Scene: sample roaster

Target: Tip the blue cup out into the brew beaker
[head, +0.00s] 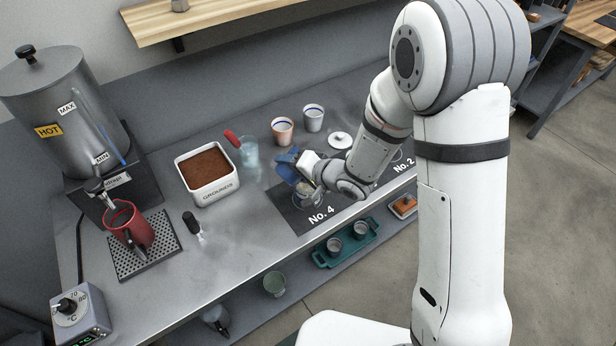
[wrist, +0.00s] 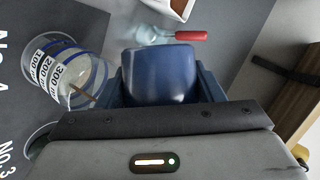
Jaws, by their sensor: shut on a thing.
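The blue cup (wrist: 160,75) is between the two fingers of my gripper (wrist: 160,88) in the wrist view, and the gripper is shut on it. In the head view my gripper (head: 291,170) is above the dark No. 4 mat, partly hidden by its own wrist. The brew beaker (wrist: 68,72) is clear, with blue rings and volume marks. It stands left of the cup in the wrist view and under my gripper in the head view (head: 308,198). A thin brown streak shows in the beaker; I cannot tell what it is. The cup's inside is hidden.
A white grounds box (head: 207,190) and a glass with a red-handled tool (head: 248,155) stand left of the mat. Two cups (head: 283,131) and a white lid (head: 340,140) are behind. A red mug (head: 130,228) sits under the hot-water tank (head: 65,100).

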